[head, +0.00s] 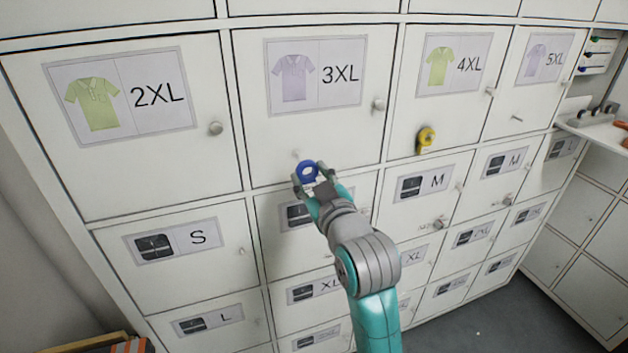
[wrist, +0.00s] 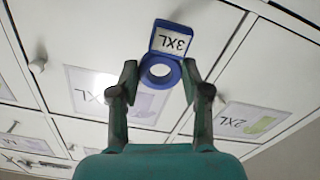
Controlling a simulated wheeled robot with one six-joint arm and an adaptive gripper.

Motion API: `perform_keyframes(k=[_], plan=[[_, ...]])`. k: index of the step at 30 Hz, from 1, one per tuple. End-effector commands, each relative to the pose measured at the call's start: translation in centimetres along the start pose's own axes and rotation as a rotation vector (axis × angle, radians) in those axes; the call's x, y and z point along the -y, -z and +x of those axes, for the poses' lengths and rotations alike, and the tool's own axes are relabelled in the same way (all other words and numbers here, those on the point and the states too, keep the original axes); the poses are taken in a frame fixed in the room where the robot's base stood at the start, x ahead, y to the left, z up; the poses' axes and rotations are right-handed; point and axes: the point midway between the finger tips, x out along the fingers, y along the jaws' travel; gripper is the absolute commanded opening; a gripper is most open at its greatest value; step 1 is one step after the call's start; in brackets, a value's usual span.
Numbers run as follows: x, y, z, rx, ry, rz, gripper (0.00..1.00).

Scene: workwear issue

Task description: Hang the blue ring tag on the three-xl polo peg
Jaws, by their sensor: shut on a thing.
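The blue ring tag (head: 309,167) is between the fingertips of my gripper (head: 313,181), in front of the lower part of the 3XL polo door (head: 345,135). In the wrist view the blue ring tag (wrist: 176,60) shows its ring between the two fingers and a plate reading 3XL, upside down. My gripper (wrist: 159,80) is shut on it. The door's label shows a lavender polo. A small pale peg (head: 296,155) shows just left of the ring in the head view. The ring appears beside the peg there; I cannot tell the gap in depth.
A yellow tag (head: 426,138) hangs on the 4XL door to the right. Round knobs stick out from the doors, one (head: 378,104) on the 3XL door and one (head: 215,128) on the 2XL door. A shelf (head: 600,122) juts out at the far right.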

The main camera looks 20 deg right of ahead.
Motion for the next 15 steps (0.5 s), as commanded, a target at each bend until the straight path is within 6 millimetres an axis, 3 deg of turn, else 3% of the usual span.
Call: perform_keyframes(k=[15], plan=[[0.1, -0.2, 2.7, 0.000, 0.000, 0.000, 0.29]])
